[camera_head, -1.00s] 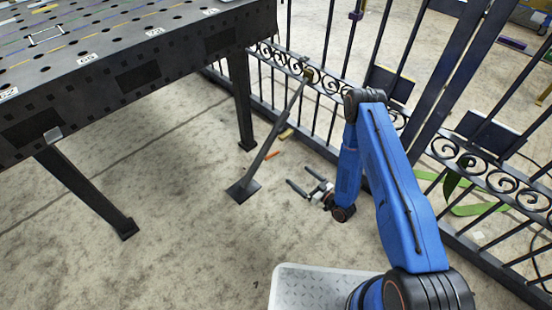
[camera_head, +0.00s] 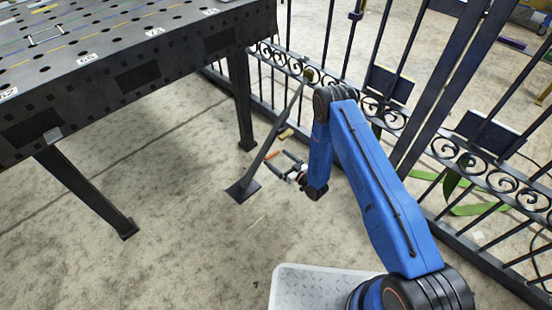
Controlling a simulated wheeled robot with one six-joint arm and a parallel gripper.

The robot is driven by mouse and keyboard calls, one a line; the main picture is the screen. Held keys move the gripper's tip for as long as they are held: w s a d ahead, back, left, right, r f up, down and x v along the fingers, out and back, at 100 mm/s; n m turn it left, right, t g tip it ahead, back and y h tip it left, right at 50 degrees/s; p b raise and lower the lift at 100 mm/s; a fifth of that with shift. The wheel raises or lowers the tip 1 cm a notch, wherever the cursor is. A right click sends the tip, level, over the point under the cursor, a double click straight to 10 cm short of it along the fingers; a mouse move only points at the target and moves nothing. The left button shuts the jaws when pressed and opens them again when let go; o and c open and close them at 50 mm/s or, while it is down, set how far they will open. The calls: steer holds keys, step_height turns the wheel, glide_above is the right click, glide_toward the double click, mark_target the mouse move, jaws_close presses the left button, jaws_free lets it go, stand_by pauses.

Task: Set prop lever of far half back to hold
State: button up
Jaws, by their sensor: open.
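The prop lever (camera_head: 268,144) is a dark slanted bar. It rises from a square foot plate (camera_head: 243,191) on the floor to the scrollwork band of the dark iron gate (camera_head: 345,87), where a yellowish piece (camera_head: 308,74) shows at its top end. My gripper (camera_head: 279,165) is open and empty. Its two fingers point left toward the lower part of the lever, close to its right side in the picture. I cannot tell whether a fingertip touches the lever.
A dark perforated table (camera_head: 130,70) fills the upper left, with legs reaching the floor. Green strap-like pieces (camera_head: 480,208) lie beyond the gate. The floor left of the foot plate is clear.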

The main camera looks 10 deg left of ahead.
steer(key=shift+x, duration=0.9)
steer(key=c, duration=1.5)
